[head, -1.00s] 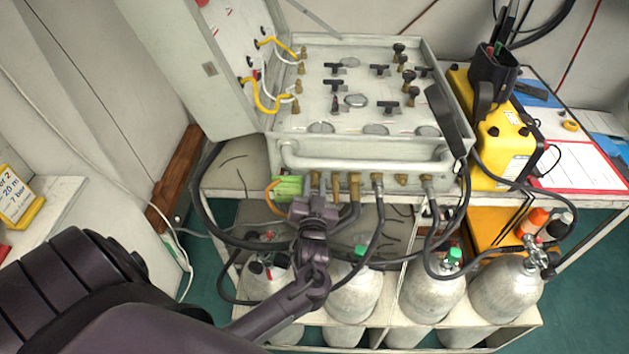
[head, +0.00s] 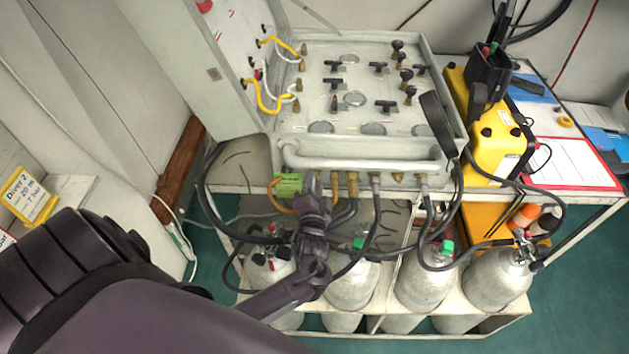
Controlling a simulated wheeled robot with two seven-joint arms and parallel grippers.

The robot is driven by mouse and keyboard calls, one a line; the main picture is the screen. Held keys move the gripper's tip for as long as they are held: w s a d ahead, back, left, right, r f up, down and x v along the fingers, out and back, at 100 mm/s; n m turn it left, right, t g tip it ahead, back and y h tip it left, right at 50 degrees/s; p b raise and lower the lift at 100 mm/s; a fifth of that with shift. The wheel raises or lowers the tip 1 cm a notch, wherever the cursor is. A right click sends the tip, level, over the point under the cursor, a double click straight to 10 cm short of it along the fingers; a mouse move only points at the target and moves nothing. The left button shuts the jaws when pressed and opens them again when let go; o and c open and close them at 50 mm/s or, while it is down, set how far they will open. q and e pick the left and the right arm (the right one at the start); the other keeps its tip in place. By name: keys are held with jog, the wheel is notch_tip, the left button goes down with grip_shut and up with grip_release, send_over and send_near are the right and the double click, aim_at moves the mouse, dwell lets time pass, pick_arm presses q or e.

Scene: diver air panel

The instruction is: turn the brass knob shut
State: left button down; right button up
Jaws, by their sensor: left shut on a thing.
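The air panel (head: 385,165) is a grey open case on a cart, with a row of brass fittings along its lower front edge. My left gripper (head: 313,193) is at the left part of this row, below the white front handle bar. It is shut on the brass knob (head: 312,180) there, which the fingers and wrist mostly hide. How far the knob is turned cannot be seen. My right gripper is not in view.
Dark hoses (head: 375,215) hang from the fittings close to my left gripper. Several grey cylinders (head: 425,278) stand on the shelf below. A green tag (head: 288,186) hangs just left of the gripper. A yellow case (head: 497,150) stands right of the panel.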

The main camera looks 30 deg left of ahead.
pick_arm(q)
jog(key=shift+m, duration=0.3)
dwell(0.4)
jog(key=c, duration=1.5)
grip_release()
jog(key=b+v, duration=0.1)
jog(key=v, duration=0.7)
jog(key=shift+w+f, duration=0.1)
